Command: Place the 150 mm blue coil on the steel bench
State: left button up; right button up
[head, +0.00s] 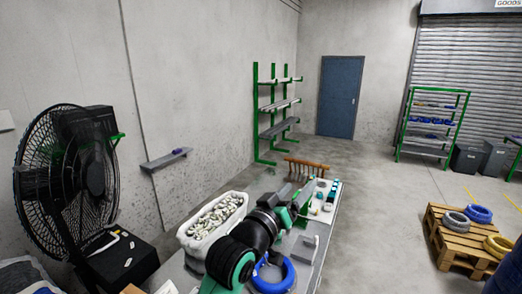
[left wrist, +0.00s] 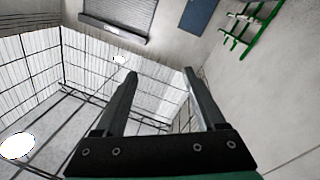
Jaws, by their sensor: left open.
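A blue coil (head: 273,277) lies on the grey bench (head: 177,269) at the bottom centre of the head view, partly hidden by my left arm. Another blue coil (head: 478,214) lies on a wooden pallet at the right. I cannot tell which coil is 150 mm. My left arm reaches over the bench, with its gripper (head: 303,194) beyond the coil on the bench. In the left wrist view the gripper (left wrist: 160,75) is open, with nothing between its fingers. My right gripper is not in view.
A white tub (head: 212,222) of pale pieces stands on the bench, left of my arm. Small items lie at the bench's far end. The pallet (head: 453,247) also holds grey and yellow coils. A large black fan (head: 65,165) stands left. The floor between bench and pallet is clear.

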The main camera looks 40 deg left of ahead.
pick_arm(q)
jog(key=s+d+r+m+t+h, duration=0.2)
jog(key=s+d+r+m+t, duration=0.25)
jog(key=s+r, duration=0.7)
jog(key=s+d+r+m+t+h, duration=0.25)
jog(key=s+d+r+t, duration=0.25)
jog(key=s+r, duration=0.6)
notch_tip(320, 180, up, 8)
jog(key=p, duration=0.9)
jog(key=shift+s+d, duration=0.2)
jog(key=shift+s, duration=0.15)
jog(key=shift+g, duration=0.25)
